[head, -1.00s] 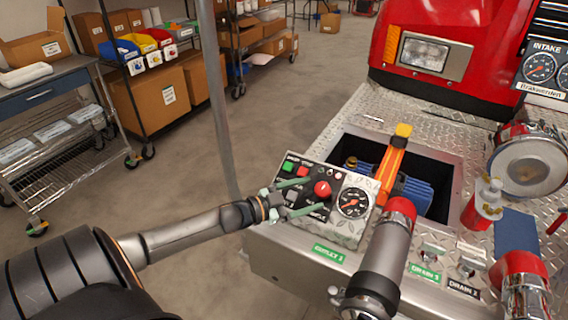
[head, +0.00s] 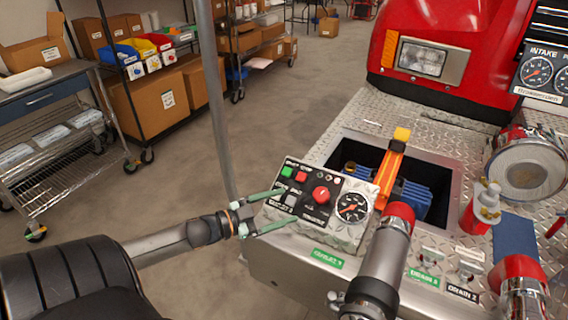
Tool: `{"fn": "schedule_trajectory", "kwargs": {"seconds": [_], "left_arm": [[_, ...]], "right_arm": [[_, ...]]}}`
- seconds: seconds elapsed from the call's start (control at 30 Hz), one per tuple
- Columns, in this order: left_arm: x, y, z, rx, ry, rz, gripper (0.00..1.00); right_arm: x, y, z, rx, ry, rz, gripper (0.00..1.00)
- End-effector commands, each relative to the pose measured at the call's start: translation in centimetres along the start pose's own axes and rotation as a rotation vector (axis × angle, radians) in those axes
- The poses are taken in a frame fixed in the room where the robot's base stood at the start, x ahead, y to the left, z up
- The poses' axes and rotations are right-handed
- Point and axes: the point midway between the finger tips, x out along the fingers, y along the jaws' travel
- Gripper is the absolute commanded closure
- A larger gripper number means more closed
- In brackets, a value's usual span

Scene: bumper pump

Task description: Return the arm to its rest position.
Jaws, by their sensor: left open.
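My left arm comes in from the lower left in the head view. Its gripper (head: 277,212) is open and empty, with two green fingers spread apart. The fingertips are at the left edge of the control panel (head: 308,227), which has green and red buttons, a red knob (head: 320,195) and a round gauge (head: 352,207). I cannot tell whether the fingers touch the panel. The knob stands free of the gripper. My right gripper does not show.
The bumper (head: 290,265) carries a red-capped pipe (head: 384,250), an orange lever (head: 391,170) over an open well with a blue pump (head: 414,195), and a white-topped red bottle (head: 482,207). A grey post (head: 216,110) stands behind my gripper. Shelves and a cart (head: 50,130) stand far left.

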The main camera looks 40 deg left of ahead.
Motion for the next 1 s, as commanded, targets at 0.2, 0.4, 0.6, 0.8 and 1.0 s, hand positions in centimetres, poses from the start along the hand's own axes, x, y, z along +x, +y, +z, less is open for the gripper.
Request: {"fn": "schedule_trajectory", "kwargs": {"seconds": [0.2, 0.4, 0.6, 0.8, 1.0], "left_arm": [[0.0, 0.0, 0.0, 0.000, 0.000, 0.000, 0.16], [-0.2, 1.8, 1.3, -0.036, -0.040, -0.018, 0.16], [-1.9, 11.1, 6.0, -0.198, -0.253, -0.074, 0.16], [-4.2, 22.7, 7.8, -0.370, -0.499, -0.053, 0.16], [-5.5, 29.3, 7.1, -0.467, -0.634, 0.001, 0.16]], "right_arm": [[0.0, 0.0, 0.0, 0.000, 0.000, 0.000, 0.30], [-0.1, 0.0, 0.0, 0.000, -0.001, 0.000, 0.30], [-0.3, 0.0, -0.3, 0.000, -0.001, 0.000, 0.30], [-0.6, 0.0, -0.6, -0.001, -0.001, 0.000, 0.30], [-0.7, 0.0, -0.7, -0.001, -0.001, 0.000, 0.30]]}}
